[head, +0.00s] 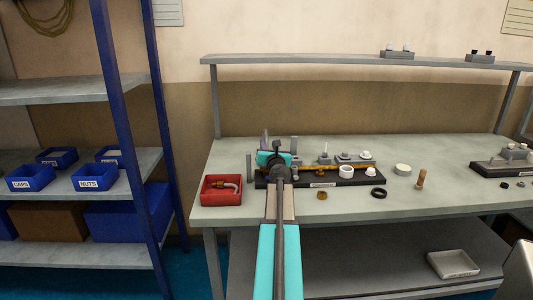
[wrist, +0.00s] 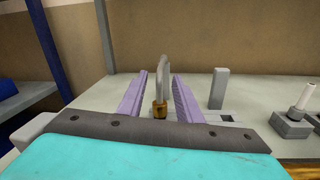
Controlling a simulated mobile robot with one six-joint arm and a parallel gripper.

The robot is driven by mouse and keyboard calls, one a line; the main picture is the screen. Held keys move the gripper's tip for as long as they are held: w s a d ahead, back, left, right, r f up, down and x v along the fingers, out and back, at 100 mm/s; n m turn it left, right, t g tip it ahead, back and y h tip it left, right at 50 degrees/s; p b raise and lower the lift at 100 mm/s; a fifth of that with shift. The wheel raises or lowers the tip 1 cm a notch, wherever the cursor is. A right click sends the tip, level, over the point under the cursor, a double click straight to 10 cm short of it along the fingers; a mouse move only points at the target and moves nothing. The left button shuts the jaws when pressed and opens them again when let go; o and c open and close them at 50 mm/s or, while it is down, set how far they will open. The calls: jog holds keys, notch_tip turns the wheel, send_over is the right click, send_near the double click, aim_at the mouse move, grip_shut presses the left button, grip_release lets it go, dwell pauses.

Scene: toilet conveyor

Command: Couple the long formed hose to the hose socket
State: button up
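My gripper (wrist: 159,74) has its two purple fingers apart, one on each side of a grey, curved hose (wrist: 163,70) in the wrist view. A gap shows on both sides of the hose. The hose stands upright, its lower end at a brass-coloured collar (wrist: 160,109); I cannot tell whether it is seated there or which part the collar belongs to. In the head view my arm hides the left part of the dark fixture board (head: 345,180). Another pale hose piece with a brass end (head: 227,184) lies in the red bin (head: 221,199).
A grey post (wrist: 218,88) stands right of the fingers, and a block with a white pin (wrist: 304,98) is further right. The front right of the bench is mostly clear.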

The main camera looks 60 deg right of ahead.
jog(key=shift+x, duration=1.5)
jog(key=shift+f, duration=0.1)
jog(key=shift+c, duration=0.3)
jog(key=shift+s, duration=0.1)
grip_shut()
